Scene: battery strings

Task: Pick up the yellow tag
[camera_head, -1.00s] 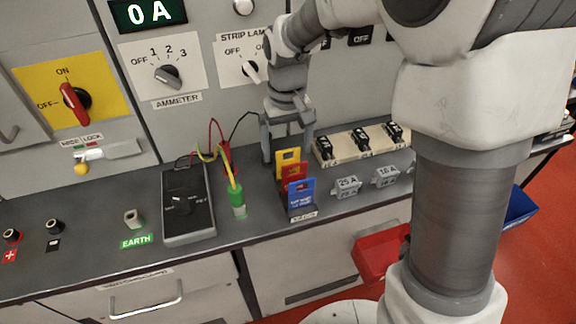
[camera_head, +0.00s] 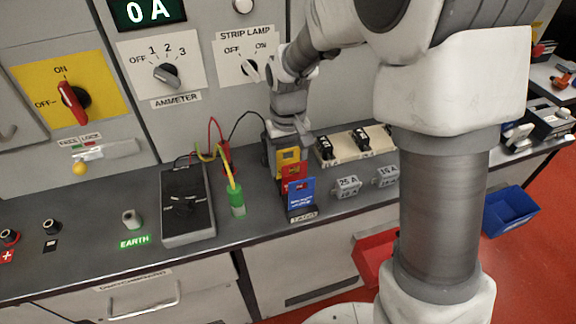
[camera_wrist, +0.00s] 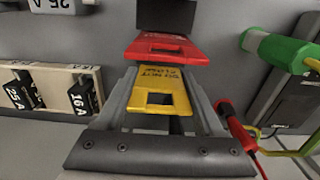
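The yellow tag (camera_head: 290,155) stands upright at the back of a small row of tags, behind the red tag (camera_head: 294,172) and the blue tag (camera_head: 301,195). My gripper (camera_head: 287,160) points down over the yellow tag. In the wrist view the yellow tag (camera_wrist: 160,83) lies between the two fingers of my gripper (camera_wrist: 160,92), with narrow gaps seeming to show at its sides. The fingers look open around it. The red tag (camera_wrist: 160,47) is just beyond the fingertips. The yellow tag's lower part is hidden.
A green-ended yellow lead (camera_head: 237,200) and a meter (camera_head: 188,205) stand left of the tags. Fuse blocks (camera_head: 347,186) and a cream strip with black fuses (camera_head: 343,145) are to the right. A red lead (camera_wrist: 237,128) is close beside one finger.

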